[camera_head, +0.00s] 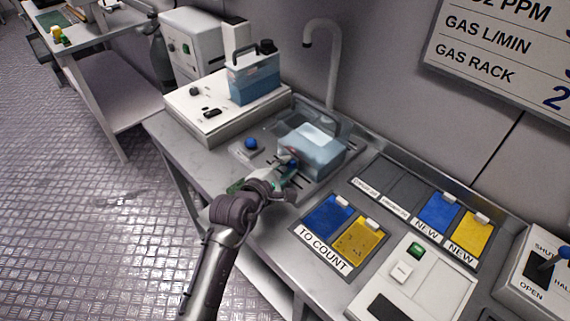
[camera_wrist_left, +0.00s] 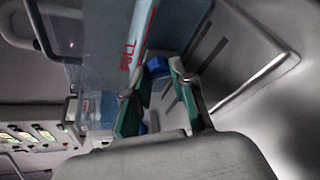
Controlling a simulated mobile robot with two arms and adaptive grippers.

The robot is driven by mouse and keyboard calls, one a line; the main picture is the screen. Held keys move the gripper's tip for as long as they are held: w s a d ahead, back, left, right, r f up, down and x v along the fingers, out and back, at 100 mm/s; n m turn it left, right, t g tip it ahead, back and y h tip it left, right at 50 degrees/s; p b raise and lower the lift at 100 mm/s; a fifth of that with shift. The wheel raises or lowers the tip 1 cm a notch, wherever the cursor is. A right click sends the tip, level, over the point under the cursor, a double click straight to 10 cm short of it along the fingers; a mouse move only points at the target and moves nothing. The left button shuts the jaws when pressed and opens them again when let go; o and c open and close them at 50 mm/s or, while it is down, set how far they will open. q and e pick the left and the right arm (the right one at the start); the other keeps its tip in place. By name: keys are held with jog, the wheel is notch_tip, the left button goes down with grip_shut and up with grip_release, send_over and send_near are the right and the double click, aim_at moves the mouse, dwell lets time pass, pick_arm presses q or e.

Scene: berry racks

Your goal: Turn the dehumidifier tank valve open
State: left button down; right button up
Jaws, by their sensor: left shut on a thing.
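A clear tank with pale blue contents (camera_head: 318,153) stands in the sink at the back of the counter. It also shows in the left wrist view (camera_wrist_left: 100,45), close up, with red lettering that seems to read FULL. A small blue valve knob (camera_wrist_left: 158,68) shows low on the tank, between my fingertips. My left gripper (camera_head: 287,165) reaches in from the front left to the tank's near side. In the left wrist view its green-padded fingers (camera_wrist_left: 160,78) are shut on the blue knob. Whether the valve is open I cannot tell.
A second blue tank with a handle (camera_head: 254,78) stands on a white unit (camera_head: 205,112) behind left. A blue knob (camera_head: 251,143) sits left of the sink. A tap (camera_head: 332,65) arches over it. Blue and yellow cards (camera_head: 342,228) lie on the right.

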pick_arm(q)
jog(key=m+t+p, duration=0.1)
jog(key=p, duration=0.1)
jog(key=shift+s+m+p, duration=0.1)
jog(key=shift+m+p, duration=0.25)
jog(key=shift+m, duration=0.05)
jog(key=shift+d+f+m+t+y+p, duration=0.1)
jog(key=shift+m+t+y+p, duration=0.25)
jog(key=shift+m, duration=0.15)
jog(key=shift+f+m+t, duration=0.1)
jog(key=shift+m+t, duration=0.25)
jog(key=shift+m, duration=0.15)
jog(key=c, duration=1)
grip_release()
jog(key=shift+o, duration=0.2)
